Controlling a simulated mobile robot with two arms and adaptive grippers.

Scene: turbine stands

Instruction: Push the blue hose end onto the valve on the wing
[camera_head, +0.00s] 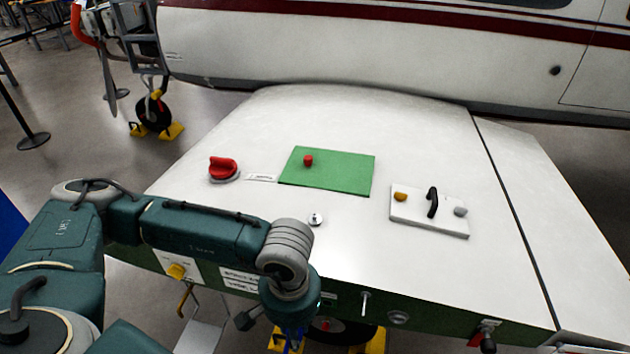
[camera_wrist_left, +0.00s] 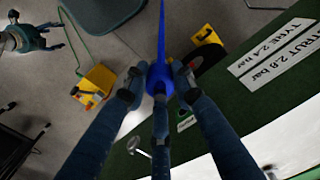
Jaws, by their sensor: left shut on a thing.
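My left gripper (camera_wrist_left: 158,83) is shut on the blue hose end (camera_wrist_left: 160,72), whose thin pointed tip stands out beyond the fingers. In the head view the left gripper is low in front of the wing's front edge, mostly hidden by its wrist, with a bit of blue hose end (camera_head: 292,331) showing. The wing (camera_head: 300,120) is white with a green front face. A small metal fitting (camera_head: 316,219) sits on its top, apart from the hose end; I cannot tell if it is the valve. A teal gripper-like part (camera_wrist_left: 35,38), probably my right gripper, shows small at upper left.
A metal pin (camera_head: 365,301) and a red-and-black handle (camera_head: 487,337) stick out of the front face. On top are a red knob (camera_head: 223,168), a green mat (camera_head: 335,172) with a red cap and a white plate (camera_head: 425,222) with a black handle.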

